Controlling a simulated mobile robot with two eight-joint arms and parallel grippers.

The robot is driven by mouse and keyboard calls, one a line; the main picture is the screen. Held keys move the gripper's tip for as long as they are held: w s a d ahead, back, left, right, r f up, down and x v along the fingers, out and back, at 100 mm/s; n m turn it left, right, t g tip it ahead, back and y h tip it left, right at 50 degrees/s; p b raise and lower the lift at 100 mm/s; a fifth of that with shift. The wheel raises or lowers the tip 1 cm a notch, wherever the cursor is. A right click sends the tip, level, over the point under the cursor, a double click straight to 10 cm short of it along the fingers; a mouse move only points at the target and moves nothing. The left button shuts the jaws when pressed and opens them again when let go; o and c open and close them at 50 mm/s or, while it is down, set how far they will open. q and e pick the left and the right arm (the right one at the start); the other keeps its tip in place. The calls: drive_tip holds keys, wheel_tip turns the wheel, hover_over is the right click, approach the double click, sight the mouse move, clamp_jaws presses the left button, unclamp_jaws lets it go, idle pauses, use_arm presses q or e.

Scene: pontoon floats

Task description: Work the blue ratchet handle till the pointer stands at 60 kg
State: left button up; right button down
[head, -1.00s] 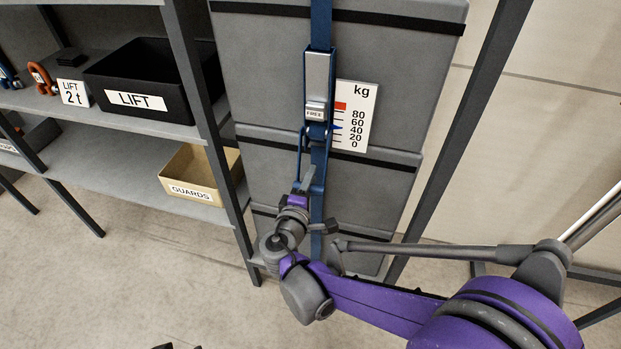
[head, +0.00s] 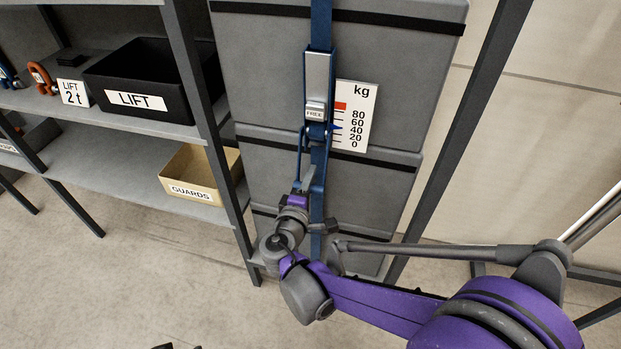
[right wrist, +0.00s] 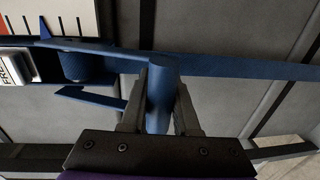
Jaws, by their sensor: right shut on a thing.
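The blue ratchet handle (head: 319,172) hangs down from the ratchet on a blue strap (head: 320,25) in front of a stack of grey floats. My right gripper (head: 304,183) is at its lower end. In the right wrist view, the fingers of my right gripper (right wrist: 158,105) are shut on the handle's blue round bar (right wrist: 163,88), one finger on each side. A white kg scale (head: 356,105) stands beside the ratchet. Its small blue pointer (head: 337,127) stands between 40 and 60. Dark tips at the bottom edge may be my left gripper (head: 178,346); their state is unclear.
A grey shelf (head: 130,125) stands left of the grey floats (head: 385,60), with a black LIFT bin (head: 140,80) and a tan GUARDS box (head: 190,190). A dark post (head: 470,110) rises on the right. The floor at lower left is clear.

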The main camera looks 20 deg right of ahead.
use_arm(q)
drive_tip(key=shift+r, duration=0.1)
drive_tip(key=w+r+p, duration=0.3)
drive_tip(key=r+p, duration=1)
drive_tip(key=r, duration=0.2)
drive_tip(key=shift+w+r+t+p, duration=0.35)
drive_tip(key=shift+r+t, duration=0.05)
use_arm(e)
drive_tip(key=s+a+r+g+y, duration=0.3)
drive_tip(key=s+r+g+y, duration=0.2)
drive_tip(key=r+g, duration=0.2)
drive_tip(key=shift+s+a+r+g, duration=0.2)
drive_tip(key=shift+a+r+g, duration=0.15)
drive_tip(key=shift+r, duration=0.95)
drive_tip(key=shift+s, duration=0.1)
drive_tip(key=c, duration=1)
unclamp_jaws()
drive_tip(key=o, duration=0.3)
drive_tip(key=shift+s+a+r, duration=0.15)
drive_tip(key=shift+s+r, duration=0.05)
use_arm(q)
drive_tip(key=shift+s, duration=0.2)
use_arm(e)
drive_tip(key=shift+o, duration=0.2)
drive_tip(key=shift+w, duration=0.1)
